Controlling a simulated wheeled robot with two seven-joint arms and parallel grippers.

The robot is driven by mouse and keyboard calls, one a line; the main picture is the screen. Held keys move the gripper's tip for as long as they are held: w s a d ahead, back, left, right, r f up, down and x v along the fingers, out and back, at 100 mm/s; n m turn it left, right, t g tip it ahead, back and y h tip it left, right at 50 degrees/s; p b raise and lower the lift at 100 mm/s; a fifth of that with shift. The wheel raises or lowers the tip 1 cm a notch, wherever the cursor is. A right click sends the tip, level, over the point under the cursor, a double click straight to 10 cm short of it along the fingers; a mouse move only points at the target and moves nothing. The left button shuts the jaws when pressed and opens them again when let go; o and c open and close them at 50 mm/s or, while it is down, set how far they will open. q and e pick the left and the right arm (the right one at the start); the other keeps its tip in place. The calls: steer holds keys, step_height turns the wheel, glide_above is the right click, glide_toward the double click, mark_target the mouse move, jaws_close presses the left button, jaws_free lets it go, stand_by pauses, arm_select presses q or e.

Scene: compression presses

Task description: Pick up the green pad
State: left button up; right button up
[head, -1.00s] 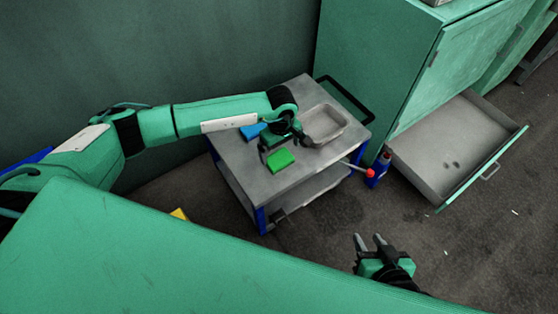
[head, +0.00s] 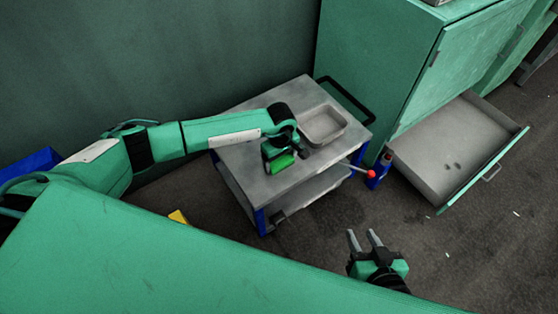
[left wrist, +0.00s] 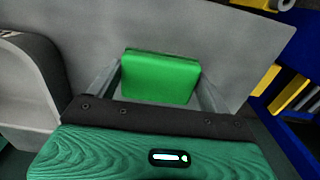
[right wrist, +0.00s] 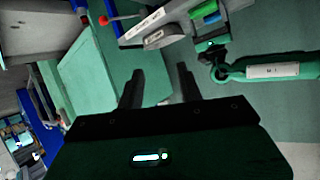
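The green pad (head: 284,162) lies on the grey top of a trolley (head: 240,162), partly covered by my left gripper (head: 278,158) in the head view. In the left wrist view the green pad (left wrist: 160,77) shows between the two spread fingers of my left gripper (left wrist: 158,88), with a small gap at each side. The left gripper is open. My right gripper (head: 363,237) is open and empty, well away from the trolley, over the floor; its spread fingers show in the right wrist view (right wrist: 160,85).
A grey tray (head: 324,126) stands on the trolley, right of my left gripper. A green cabinet (head: 385,75) with an open drawer (head: 440,145) stands to the right.

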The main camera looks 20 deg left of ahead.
mark_target(280, 160)
arm_select(q)
steer(key=shift+c, duration=1.2)
steer(key=shift+r, duration=0.1)
steer(key=shift+r, duration=0.5)
step_height(280, 160, up, 19)
steer(key=p, duration=0.2)
arm_select(e)
steer(key=d+g, duration=0.1)
steer(key=s+d+g+h, duration=0.1)
steer(key=d, duration=0.1)
steer(key=d+g+h, duration=0.1)
steer(key=shift+s+d+f, duration=0.1)
steer(key=shift+s+d, duration=0.25)
steer(key=shift+d, duration=0.05)
arm_select(q)
steer(key=shift+o, duration=1)
steer(key=shift+a, duration=0.1)
steer(key=shift+c, duration=0.4)
